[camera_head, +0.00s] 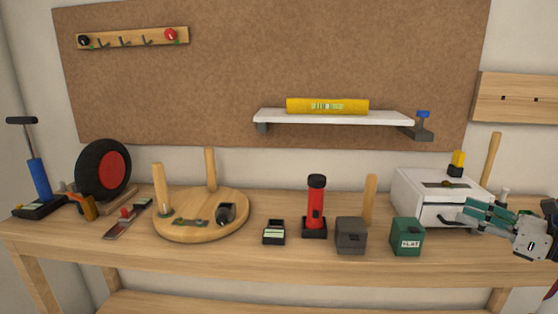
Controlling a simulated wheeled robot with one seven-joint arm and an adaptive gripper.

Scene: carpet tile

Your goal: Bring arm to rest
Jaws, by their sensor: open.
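My gripper (468,214) reaches in from the right edge of the head view. Its teal-and-grey fingers are apart and point left, with nothing held between them. It appears in front of the white box (415,199) at the right end of the workbench; I cannot tell whether it touches the box. The green block with a label (407,237) stands on the bench to the left of and below the fingertips, apart from them in the picture. Part of the box front is hidden by the gripper.
The wooden workbench (190,254) holds a round wooden board (185,232), a red torch (316,205), a dark grey block (350,236), a wheel (103,170) and a blue pump (39,178). Upright wooden pegs stand on it. A white shelf (335,117) bears a yellow level (327,106).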

